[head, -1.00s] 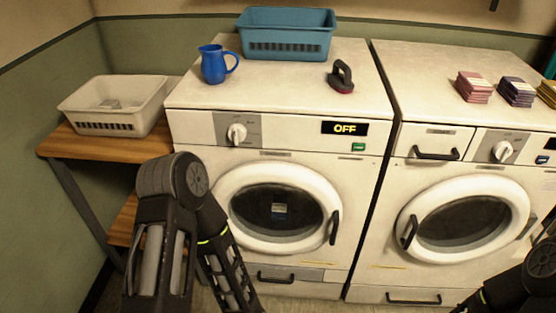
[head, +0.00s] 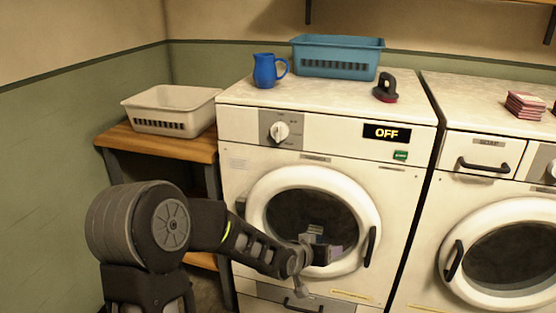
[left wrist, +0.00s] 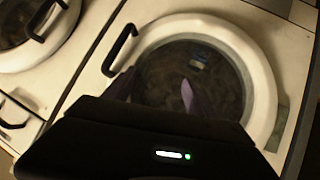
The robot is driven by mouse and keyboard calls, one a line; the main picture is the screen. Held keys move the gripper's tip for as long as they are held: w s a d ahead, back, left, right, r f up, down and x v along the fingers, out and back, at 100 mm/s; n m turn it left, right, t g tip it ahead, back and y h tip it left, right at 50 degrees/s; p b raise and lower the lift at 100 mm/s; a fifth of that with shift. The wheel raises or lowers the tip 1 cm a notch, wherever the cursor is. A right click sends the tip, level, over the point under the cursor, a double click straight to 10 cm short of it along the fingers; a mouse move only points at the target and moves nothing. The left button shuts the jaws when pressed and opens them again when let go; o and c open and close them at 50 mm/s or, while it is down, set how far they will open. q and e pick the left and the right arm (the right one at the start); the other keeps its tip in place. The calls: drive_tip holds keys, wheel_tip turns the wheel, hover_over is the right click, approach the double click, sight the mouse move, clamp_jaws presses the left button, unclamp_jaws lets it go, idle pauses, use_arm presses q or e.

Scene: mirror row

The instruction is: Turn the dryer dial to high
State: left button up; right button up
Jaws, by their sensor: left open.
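The left machine (head: 400,215), which I take as the dryer, is white with a round door. Its white dial (head: 279,131) sits on a grey plate at the panel's upper left, and its display (head: 386,132) reads OFF. My left gripper (head: 322,252) is open and empty in front of the round door (head: 283,188), below and right of the dial. The left wrist view also shows the door (left wrist: 262,75), with the gripper's fingers (left wrist: 153,92) before its dark glass; the dial is not seen there. My right gripper is not in view.
A green button (head: 400,155) is below the display. A blue mug (head: 266,70), blue basket (head: 338,62) and dark iron-like object (head: 385,88) stand on top. A white basket (head: 168,120) sits on the wooden side table (head: 180,147). Another machine (head: 430,250) stands at right.

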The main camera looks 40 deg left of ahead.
use_arm(q)
drive_tip(key=w+a+r+t+y+b, duration=0.2)
drive_tip(key=a+r+t, duration=0.1)
drive_tip(key=a+r, duration=0.45)
drive_tip(key=n+t+y+b, duration=0.2)
drive_tip(key=t+y+b, duration=0.1)
approach(276, 134)
drive_tip(key=w, duration=0.2)
drive_tip(key=shift+s+a+r, duration=0.15)
drive_tip(key=shift+s+a, duration=0.05)
drive_tip(key=shift+a, duration=0.1)
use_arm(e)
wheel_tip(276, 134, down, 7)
use_arm(q)
drive_tip(key=shift+w, duration=0.1)
drive_tip(key=x, duration=0.7)
drive_tip(key=shift+w, duration=0.35)
drive_tip(key=c, duration=1.4)
